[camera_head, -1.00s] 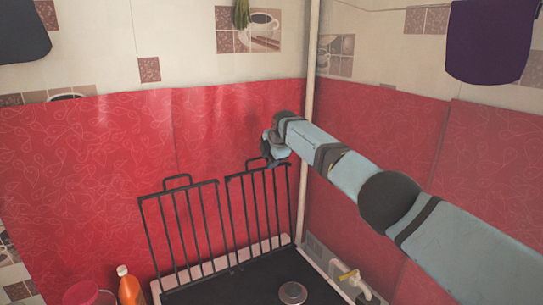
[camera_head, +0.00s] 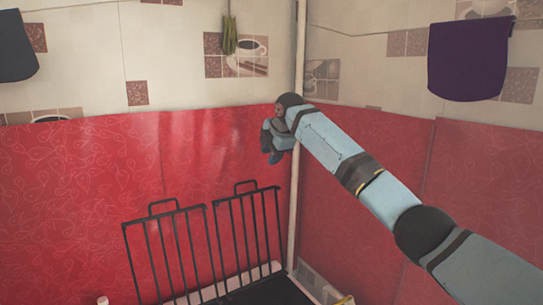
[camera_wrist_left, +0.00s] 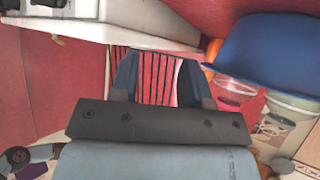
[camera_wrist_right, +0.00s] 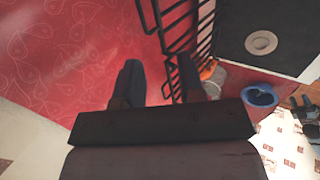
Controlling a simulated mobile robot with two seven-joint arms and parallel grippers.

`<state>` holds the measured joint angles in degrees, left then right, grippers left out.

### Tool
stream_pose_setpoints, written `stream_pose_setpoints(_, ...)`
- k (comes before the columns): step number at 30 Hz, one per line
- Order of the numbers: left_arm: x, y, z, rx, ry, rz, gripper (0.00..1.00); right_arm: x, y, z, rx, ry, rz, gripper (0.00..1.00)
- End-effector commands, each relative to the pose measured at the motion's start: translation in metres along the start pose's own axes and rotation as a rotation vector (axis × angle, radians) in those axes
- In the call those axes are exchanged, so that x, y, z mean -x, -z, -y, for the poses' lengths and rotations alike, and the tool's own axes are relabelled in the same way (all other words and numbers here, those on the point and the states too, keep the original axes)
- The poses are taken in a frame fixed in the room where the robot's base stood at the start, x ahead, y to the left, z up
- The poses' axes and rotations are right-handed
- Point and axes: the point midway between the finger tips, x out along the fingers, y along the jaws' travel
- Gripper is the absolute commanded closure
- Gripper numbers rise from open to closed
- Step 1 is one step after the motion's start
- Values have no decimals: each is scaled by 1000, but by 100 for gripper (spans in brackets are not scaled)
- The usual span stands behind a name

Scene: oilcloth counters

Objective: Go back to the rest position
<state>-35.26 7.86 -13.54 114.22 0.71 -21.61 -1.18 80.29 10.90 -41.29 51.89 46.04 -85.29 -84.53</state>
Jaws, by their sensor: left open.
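My right gripper (camera_head: 272,142) is raised in front of the red wall covering, near the corner pipe and above the black barred rack. In the right wrist view its two fingers (camera_wrist_right: 160,88) stand apart with nothing held between them. My left gripper is outside the head view. In the left wrist view its fingers (camera_wrist_left: 158,82) are apart and empty, with the black bars visible in the gap beyond them.
The black barred rack (camera_head: 165,245) stands at the back of the dark stove top (camera_wrist_right: 285,25). A white pipe (camera_head: 299,80) runs up the corner. A purple cloth (camera_head: 470,60) hangs at right. A large blue basin (camera_wrist_left: 270,55) shows in the left wrist view.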

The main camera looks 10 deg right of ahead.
Motion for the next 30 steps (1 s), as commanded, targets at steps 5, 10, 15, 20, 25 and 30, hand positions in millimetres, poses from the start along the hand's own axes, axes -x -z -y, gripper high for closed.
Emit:
stream_pose_setpoints(5, 0, 1, 0, -1, 0, -3, 57, 4, 0, 0, 0, 0, 0, 64)
stream_pose_setpoints(10, 0, 1, 2, -1, 2, -3, 57, 4, 0, 0, 0, 0, 0, 64)
stream_pose_setpoints(15, 0, 0, 3, -2, 4, -3, 57, -18, 10, 18, -20, 15, -11, 64)
stream_pose_setpoints(20, -1, -1, 3, -2, 5, -1, 57, -78, 40, 79, -110, 55, -45, 64)
stream_pose_setpoints(25, -1, -2, 3, -3, 5, 1, 57, -134, 76, 166, -266, 94, -79, 64)
stream_pose_setpoints(30, -1, -2, 3, -3, 4, 2, 57, -167, 104, 258, -450, 127, -98, 64)
